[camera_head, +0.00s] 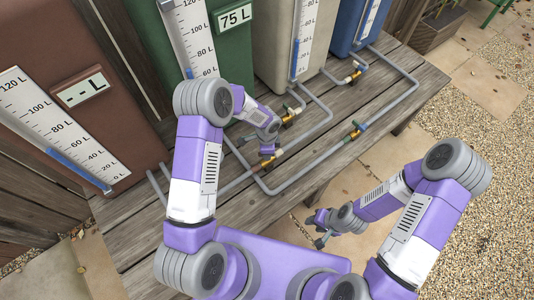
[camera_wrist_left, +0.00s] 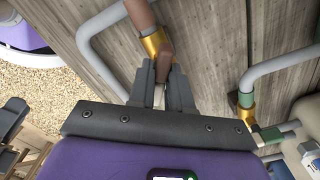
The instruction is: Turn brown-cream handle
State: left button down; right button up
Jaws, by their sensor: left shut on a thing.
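The brown-cream handle (camera_wrist_left: 166,52) shows mostly brown in the left wrist view. It sits at a gold valve (camera_wrist_left: 153,43) on a pipe with a brown section above. My left gripper (camera_wrist_left: 163,72) is shut on the handle, its two grey fingers on either side of it. In the head view the left gripper (camera_head: 268,151) is low over the wooden deck, beside the gold valve (camera_head: 279,152); the handle is largely hidden there. My right gripper (camera_head: 317,230) hangs over the paving in front of the deck, away from the valves; its finger gap is unclear.
Grey pipes (camera_head: 300,180) run across the wooden deck (camera_head: 140,215). Other gold valves sit nearby, one with a green part (camera_head: 355,131). Brown (camera_head: 40,40), green, cream and blue tanks with scales stand behind. The brown tank's display shows dashes; the green one's shows 75 L.

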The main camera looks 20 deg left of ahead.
pick_arm(q)
jog(key=n+b, duration=0.1)
jog(key=n, duration=0.4)
jog(key=shift+n+b, duration=0.3)
jog(key=shift+n, duration=0.1)
dwell(0.4)
jog(key=c, duration=1.1)
grip_release()
jog(key=shift+r+p, duration=1.05)
jog(key=shift+r, duration=2.75)
